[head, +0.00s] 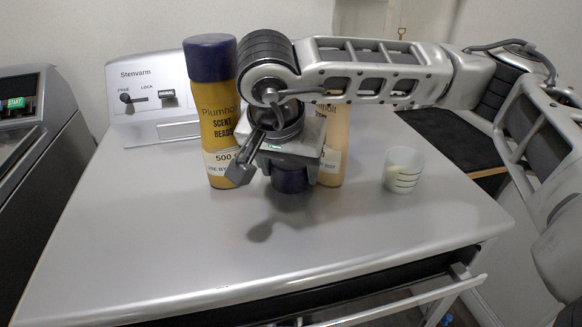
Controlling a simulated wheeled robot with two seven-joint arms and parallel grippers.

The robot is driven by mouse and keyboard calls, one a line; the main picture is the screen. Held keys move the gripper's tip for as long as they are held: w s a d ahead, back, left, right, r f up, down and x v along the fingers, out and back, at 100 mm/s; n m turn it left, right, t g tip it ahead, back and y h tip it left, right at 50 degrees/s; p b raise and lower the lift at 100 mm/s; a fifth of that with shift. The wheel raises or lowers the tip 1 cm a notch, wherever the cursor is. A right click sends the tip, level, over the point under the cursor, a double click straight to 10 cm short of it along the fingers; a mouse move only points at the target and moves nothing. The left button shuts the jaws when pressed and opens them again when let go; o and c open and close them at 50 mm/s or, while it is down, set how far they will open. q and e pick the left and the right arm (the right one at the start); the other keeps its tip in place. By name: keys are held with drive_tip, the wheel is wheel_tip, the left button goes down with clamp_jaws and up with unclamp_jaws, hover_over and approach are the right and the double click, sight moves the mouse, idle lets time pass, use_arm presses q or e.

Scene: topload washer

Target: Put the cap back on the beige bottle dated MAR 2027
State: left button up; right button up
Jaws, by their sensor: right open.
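A beige bottle (334,150) stands upright on the washer top, mostly hidden behind my right gripper and arm. Its top is covered by the arm, and its date cannot be read. A dark blue cap (291,181) shows just below my right gripper (268,172), in front of the beige bottle. I cannot tell whether the cap touches the washer top. The right gripper points down and is open; one finger shows to the left of the cap, the other is hidden. My left gripper is out of view.
A yellow scent beads bottle (217,135) with a dark blue cap stands left of the right gripper. A small translucent measuring cup (402,170) stands to the right. The washer top (150,240) is clear in front. A control panel (145,95) rises behind.

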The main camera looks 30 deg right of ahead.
drive_tip(key=shift+c, duration=0.3)
drive_tip(key=c, duration=0.5)
drive_tip(key=shift+c, duration=0.2)
drive_tip(key=shift+a+r, duration=0.1)
drive_tip(key=shift+s+a+r, duration=0.15)
drive_tip(key=shift+s+r, duration=0.05)
drive_tip(key=shift+r, duration=0.05)
drive_tip(key=s+a+r, duration=0.7)
drive_tip(key=s+a, duration=0.2)
drive_tip(key=shift+s+a+r, duration=0.2)
drive_tip(key=shift+s+a, duration=0.05)
